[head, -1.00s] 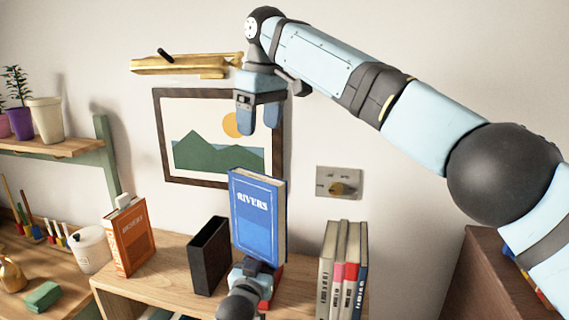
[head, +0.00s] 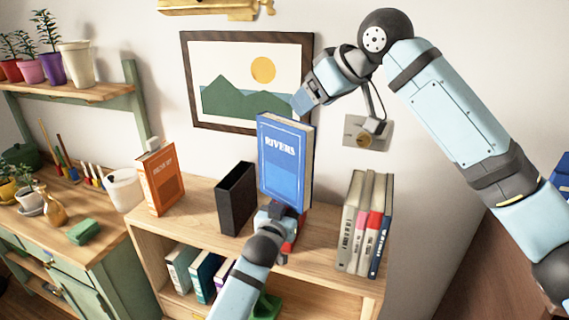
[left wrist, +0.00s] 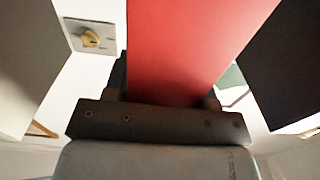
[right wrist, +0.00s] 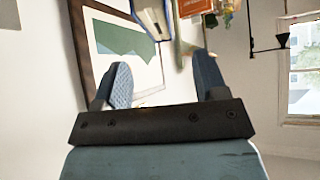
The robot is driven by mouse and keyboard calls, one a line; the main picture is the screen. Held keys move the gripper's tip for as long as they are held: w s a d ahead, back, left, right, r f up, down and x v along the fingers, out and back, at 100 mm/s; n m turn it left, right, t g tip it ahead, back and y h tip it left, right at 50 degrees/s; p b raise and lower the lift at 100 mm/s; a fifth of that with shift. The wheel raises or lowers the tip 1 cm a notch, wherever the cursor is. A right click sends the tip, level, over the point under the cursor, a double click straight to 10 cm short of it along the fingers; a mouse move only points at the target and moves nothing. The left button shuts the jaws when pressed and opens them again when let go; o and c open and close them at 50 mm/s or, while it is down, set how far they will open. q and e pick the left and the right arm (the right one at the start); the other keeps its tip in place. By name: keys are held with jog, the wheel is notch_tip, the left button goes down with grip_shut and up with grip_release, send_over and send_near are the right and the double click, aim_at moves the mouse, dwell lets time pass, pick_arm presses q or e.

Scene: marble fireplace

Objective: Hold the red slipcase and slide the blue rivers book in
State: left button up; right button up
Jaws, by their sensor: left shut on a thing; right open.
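The blue rivers book (head: 283,165) stands upright, cover facing me, above the shelf top. The red slipcase (head: 290,243) shows only as a small strip at the book's foot, mostly hidden by my left gripper (head: 275,218). In the left wrist view the slipcase (left wrist: 190,50) fills the space between my shut left jaws. The book's lower end seems to be in the slipcase; how deep I cannot tell. My right gripper (head: 303,101) is open and empty, just above the book's top right corner. Its wrist view shows a book edge (right wrist: 152,15) beyond the parted fingers.
A black open case (head: 236,198) stands just left of the book. An orange book (head: 162,180) is farther left. A row of several books (head: 365,225) stands to the right. A framed picture (head: 215,80) and a switch plate (head: 356,131) are on the wall behind.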

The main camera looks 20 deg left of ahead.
aim_at(289, 120)
jog(key=x, duration=0.9)
jog(key=shift+w, duration=0.15)
grip_shut()
jog(key=shift+r, duration=0.1)
